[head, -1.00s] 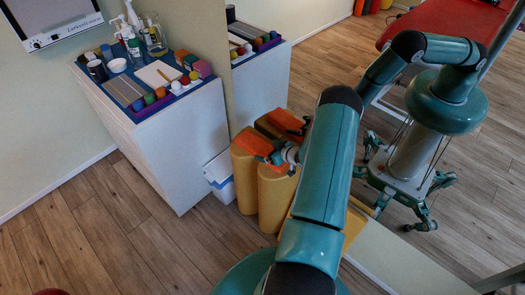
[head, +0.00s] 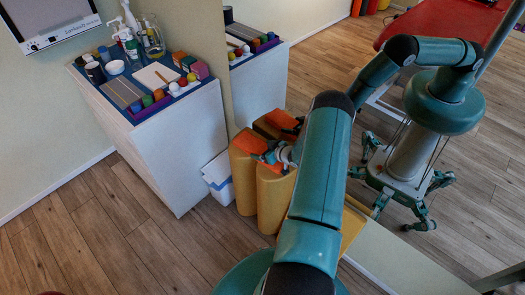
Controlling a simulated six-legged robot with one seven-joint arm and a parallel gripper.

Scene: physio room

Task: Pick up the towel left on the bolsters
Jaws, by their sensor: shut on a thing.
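An orange towel (head: 248,143) lies over the top of the yellow bolsters (head: 244,180), which stand upright together against the mirror. My gripper (head: 270,157) is at the right edge of the towel, just above the bolster tops, and is shut on the towel. The fingertips are small and partly hidden against the cloth. My arm covers the right-hand side of the bolsters. The mirror repeats the towel, the bolsters and my body.
A white cabinet (head: 172,150) stands left of the bolsters, with bottles, small coloured balls and blocks on its blue top. The mirror (head: 450,215) borders the right. Wooden floor at lower left is clear.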

